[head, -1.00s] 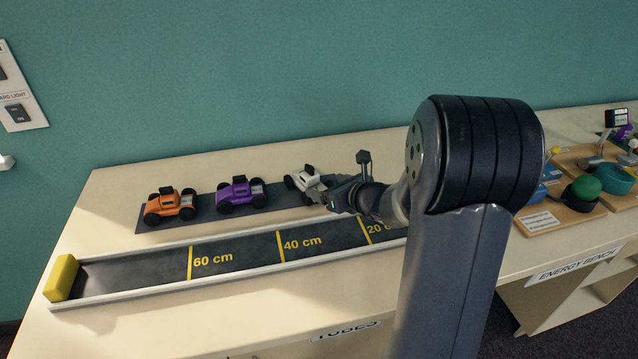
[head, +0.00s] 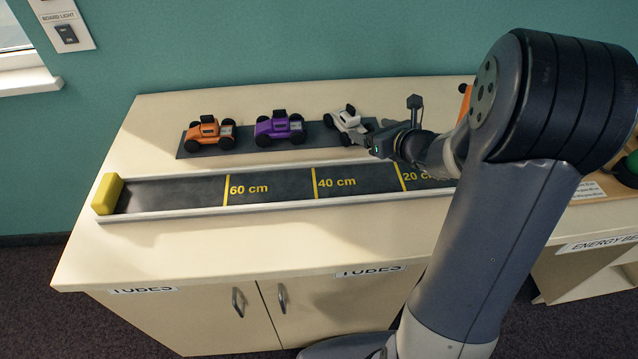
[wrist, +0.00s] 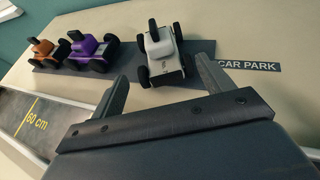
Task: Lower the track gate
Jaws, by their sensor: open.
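The dark track (head: 265,188) with white rails runs along the table in the head view, marked 60, 40 and 20 cm. A yellow block (head: 107,193) stands at its left end; its right end is hidden behind my arm. I cannot make out the track gate for sure. An orange part (head: 464,92) with a dark knob shows partly behind my arm; I cannot tell what it is. My gripper (head: 364,143) is open and empty, close to the white car (head: 347,119), behind the track. In the wrist view, the white car (wrist: 164,52) stands just beyond the open fingers (wrist: 162,80).
An orange car (head: 209,132) and a purple car (head: 279,128) stand left of the white car on a dark strip (head: 242,142). The wrist view shows a CAR PARK label (wrist: 249,66). Bare tabletop (head: 250,240) lies in front of the track.

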